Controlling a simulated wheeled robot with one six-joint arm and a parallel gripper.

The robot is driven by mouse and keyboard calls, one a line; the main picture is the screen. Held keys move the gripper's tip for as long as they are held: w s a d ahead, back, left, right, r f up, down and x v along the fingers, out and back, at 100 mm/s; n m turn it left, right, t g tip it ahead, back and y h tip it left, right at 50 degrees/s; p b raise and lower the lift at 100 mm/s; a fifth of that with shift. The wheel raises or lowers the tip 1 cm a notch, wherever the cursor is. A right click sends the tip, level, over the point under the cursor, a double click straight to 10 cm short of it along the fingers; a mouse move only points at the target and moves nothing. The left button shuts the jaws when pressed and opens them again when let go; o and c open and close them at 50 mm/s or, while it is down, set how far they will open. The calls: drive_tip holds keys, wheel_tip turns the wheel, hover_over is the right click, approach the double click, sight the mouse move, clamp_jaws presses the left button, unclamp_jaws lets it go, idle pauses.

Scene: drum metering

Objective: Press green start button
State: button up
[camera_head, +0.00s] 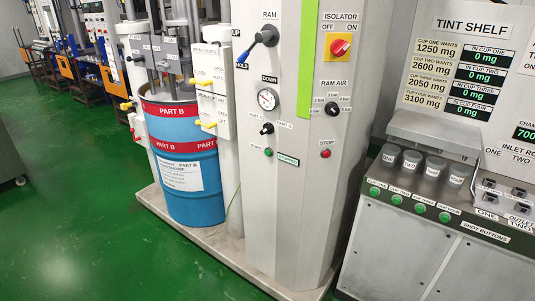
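A small round green button (268,152) sits low on the front face of the tall pale grey ram cabinet (290,210). Small lettering is beside it, too small to read surely. A label plate (287,160) with green lettering, seemingly "STOPPED", is just right of the green button. A red button (326,153) under the word STOP is on the adjoining face to the right. My gripper is not in view.
Above are a black knob (267,128), a gauge (268,99), a blue-handled lever (262,43) and a red isolator switch (340,46). A blue drum (190,197) stands left. Several green shot buttons (398,199) line the tint shelf at right. Green floor (90,220) is open at left.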

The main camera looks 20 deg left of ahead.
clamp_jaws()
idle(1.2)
